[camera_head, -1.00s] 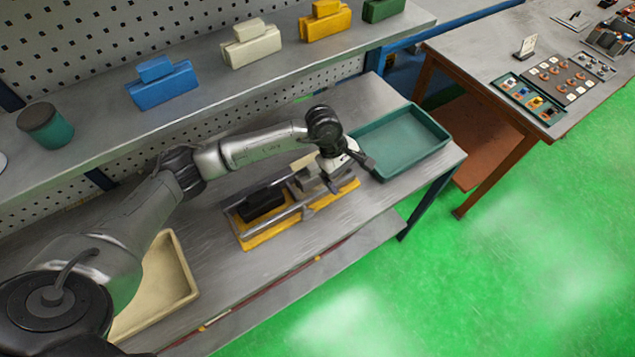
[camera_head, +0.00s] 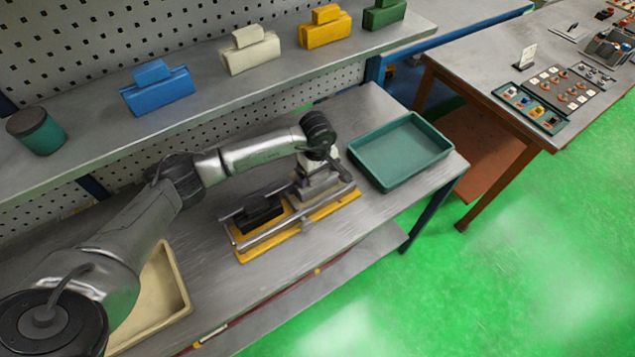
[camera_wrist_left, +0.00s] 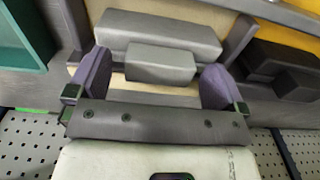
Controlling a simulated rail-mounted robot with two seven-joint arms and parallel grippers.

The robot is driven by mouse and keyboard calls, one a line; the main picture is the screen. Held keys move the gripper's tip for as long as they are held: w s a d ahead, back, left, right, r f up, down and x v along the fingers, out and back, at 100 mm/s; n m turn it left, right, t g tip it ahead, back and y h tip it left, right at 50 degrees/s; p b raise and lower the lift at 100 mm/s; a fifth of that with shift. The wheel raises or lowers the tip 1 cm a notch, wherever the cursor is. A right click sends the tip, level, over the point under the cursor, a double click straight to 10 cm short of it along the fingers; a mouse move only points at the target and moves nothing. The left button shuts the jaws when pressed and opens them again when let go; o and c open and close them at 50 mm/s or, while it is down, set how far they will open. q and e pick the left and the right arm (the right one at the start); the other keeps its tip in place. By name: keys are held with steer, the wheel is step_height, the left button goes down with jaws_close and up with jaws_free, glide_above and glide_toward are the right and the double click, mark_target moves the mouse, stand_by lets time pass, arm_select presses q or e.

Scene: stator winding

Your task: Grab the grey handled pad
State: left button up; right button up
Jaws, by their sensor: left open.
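The grey handled pad (camera_head: 318,187) sits in the right part of a yellow-based holder (camera_head: 270,243), partly hidden by my arm. In the left wrist view the pad (camera_wrist_left: 160,30) is a long grey block with a smaller block-shaped handle (camera_wrist_left: 160,63). My left gripper (camera_head: 320,166) is just above it, pointing down. In the wrist view its two purple fingers (camera_wrist_left: 156,75) are open, one on each side of the handle, with a gap at both sides. I cannot tell how far above the handle they are. My right gripper is not in view.
A black handled pad (camera_head: 262,213) sits left of the grey one in the holder, with a metal bar along the front. A green tray (camera_head: 440,152) stands close on the right, a cream tray (camera_head: 183,285) at the left. The shelf behind holds coloured handled blocks.

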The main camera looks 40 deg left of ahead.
arm_select(q)
steer(key=c, duration=1.6)
steer(key=shift+r, duration=0.1)
steer(key=shift+c, duration=0.2)
